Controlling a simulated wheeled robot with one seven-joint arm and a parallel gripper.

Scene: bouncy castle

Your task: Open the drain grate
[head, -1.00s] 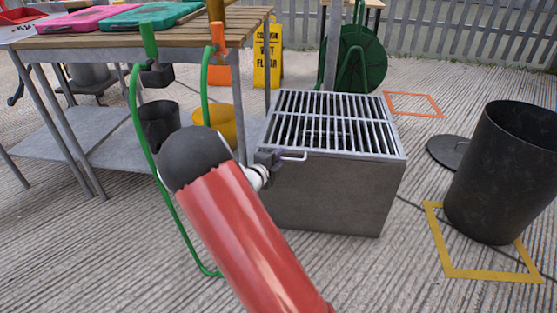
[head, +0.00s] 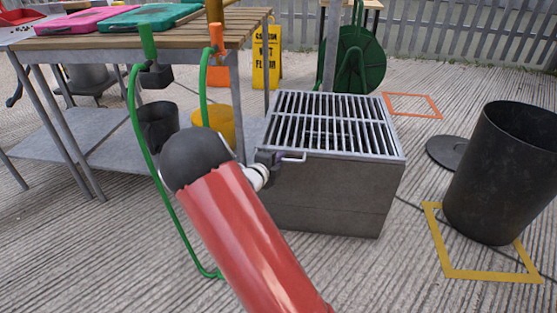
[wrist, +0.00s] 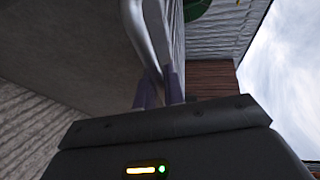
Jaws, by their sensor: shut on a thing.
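The drain grate (head: 335,122) is a metal grid of parallel bars lying on top of a grey box (head: 330,193). It looks flat and closed on the box. A pale bar handle (head: 293,157) sticks out at its near left edge. My gripper (head: 276,160) is at that handle, partly hidden behind my red arm. In the wrist view the two purple fingers (wrist: 159,90) are closed around the lower end of the curved metal handle (wrist: 148,38). The underside of the grate does not show.
A wooden-topped table (head: 120,35) with a green hose (head: 150,165) stands at the left. A black bin (head: 505,175) stands at the right near a yellow floor frame (head: 480,274), with a dark round lid (head: 450,153) beside it. The ground before the box is clear.

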